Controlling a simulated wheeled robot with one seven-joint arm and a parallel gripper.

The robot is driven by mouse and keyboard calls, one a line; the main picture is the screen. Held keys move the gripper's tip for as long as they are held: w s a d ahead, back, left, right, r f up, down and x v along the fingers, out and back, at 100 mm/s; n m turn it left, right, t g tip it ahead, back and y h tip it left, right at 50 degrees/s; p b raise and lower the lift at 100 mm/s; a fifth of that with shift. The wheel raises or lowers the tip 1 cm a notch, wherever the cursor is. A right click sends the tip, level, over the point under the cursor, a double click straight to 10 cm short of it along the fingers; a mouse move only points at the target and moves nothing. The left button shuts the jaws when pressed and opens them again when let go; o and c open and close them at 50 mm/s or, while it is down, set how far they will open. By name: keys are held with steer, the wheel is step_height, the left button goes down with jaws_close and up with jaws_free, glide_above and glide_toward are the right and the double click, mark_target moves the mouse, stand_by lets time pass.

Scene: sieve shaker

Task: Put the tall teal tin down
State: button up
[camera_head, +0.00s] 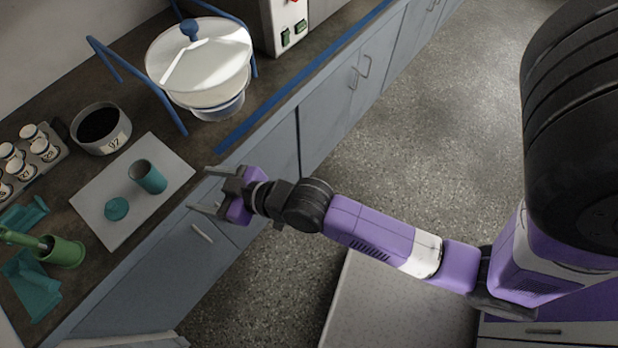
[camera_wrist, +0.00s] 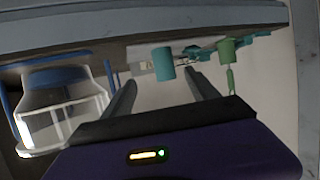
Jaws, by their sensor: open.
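The tall teal tin (camera_head: 148,177) stands upright on a light grey mat (camera_head: 95,207) on the counter. Its top looks open. A flat teal disc (camera_head: 116,208), perhaps its lid, lies on the mat beside it. My gripper (camera_head: 208,190) is open and empty, just off the counter's front edge, to the right of the tin and apart from it. In the wrist view the tin (camera_wrist: 163,63) shows ahead between the two spread fingers (camera_wrist: 160,92).
A round pan (camera_head: 101,128) with dark contents, a rack of small jars (camera_head: 28,160), a green cup (camera_head: 62,252) and teal trays (camera_head: 30,283) sit left. The floor before the cabinets is clear.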

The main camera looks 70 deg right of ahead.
steer(key=s+r, duration=0.5)
steer(key=s, duration=0.8)
steer(key=s+a+r+t, duration=0.1)
steer(key=s+r, duration=0.4)
steer(key=s, duration=0.9)
steer(key=shift+a+m+h, duration=0.15)
steer(key=shift+m+h, duration=0.15)
steer(key=shift+h, duration=0.1)
